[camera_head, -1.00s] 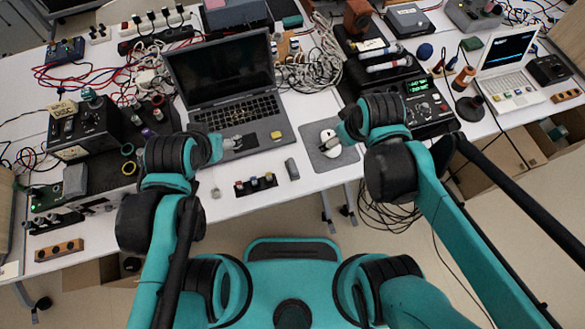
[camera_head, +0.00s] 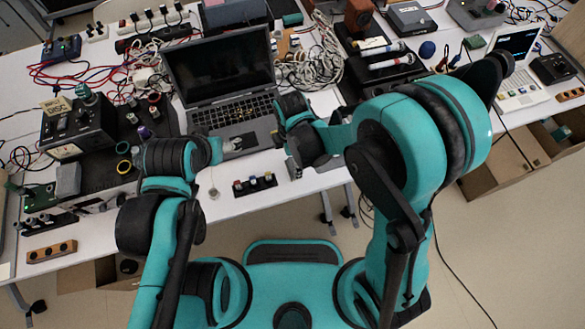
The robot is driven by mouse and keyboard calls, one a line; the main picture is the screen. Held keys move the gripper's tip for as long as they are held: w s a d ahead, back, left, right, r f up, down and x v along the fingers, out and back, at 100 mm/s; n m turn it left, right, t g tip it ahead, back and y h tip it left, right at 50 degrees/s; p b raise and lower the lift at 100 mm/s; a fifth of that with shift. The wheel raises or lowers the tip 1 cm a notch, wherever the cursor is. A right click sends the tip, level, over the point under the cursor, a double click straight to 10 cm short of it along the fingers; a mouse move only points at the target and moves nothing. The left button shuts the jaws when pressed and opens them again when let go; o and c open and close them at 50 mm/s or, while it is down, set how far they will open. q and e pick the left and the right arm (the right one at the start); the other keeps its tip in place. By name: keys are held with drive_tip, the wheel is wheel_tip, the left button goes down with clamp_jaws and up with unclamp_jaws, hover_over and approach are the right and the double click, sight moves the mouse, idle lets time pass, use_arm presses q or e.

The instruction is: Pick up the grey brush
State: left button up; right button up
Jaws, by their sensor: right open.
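A small grey block, which seems to be the grey brush (camera_head: 293,170), lies at the front edge of the white table, right of a black strip with colored knobs. It is largely covered by my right gripper (camera_head: 291,150), so its shape is unclear. My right gripper is open, with its fingertips at the brush; I cannot tell whether they touch it. My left gripper (camera_head: 229,148) is over the laptop's front edge, and its fingers are too small to judge.
The open laptop (camera_head: 222,85) stands behind both grippers. The black strip with colored knobs (camera_head: 254,185) lies left of the brush. A dark instrument box (camera_head: 80,128) stands at the left. Tangled cables (camera_head: 312,68) lie behind. The white table's front edge is close.

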sight(292, 165)
wheel_tip(292, 165, down, 4)
drive_tip(key=shift+d+b, duration=0.15)
drive_tip(key=shift+b, duration=0.9)
drive_tip(key=shift+w+f, duration=0.1)
drive_tip(key=shift+f, duration=0.35)
drive_tip(key=shift+r, duration=0.1)
drive_tip(key=shift+c, duration=0.6)
drive_tip(key=c, duration=1.2)
